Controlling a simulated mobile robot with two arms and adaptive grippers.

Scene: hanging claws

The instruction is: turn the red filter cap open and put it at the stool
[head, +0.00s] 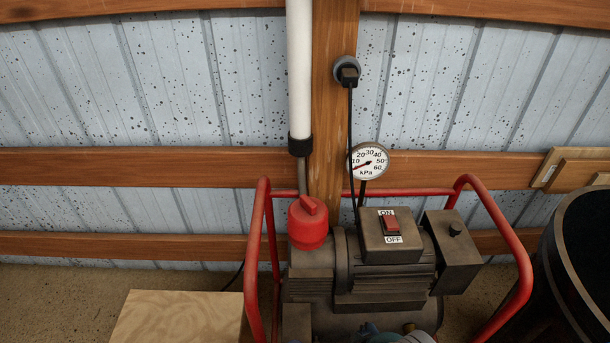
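The red filter cap (308,224) sits upright on the left part of a dark pump machine (385,285), with a raised grip ridge on its top. It looks seated on the machine; its thread is hidden. A light wooden square top (180,318), seemingly the stool, is at the lower left, cut off by the bottom edge. Its legs are not visible. Neither of my grippers shows in the head view.
A red tubular frame (257,265) surrounds the machine and rises beside the cap. A white pipe (300,70) comes down behind the cap. A pressure gauge (369,162) and ON/OFF switch box (391,233) stand to its right. A black barrel (575,270) is far right.

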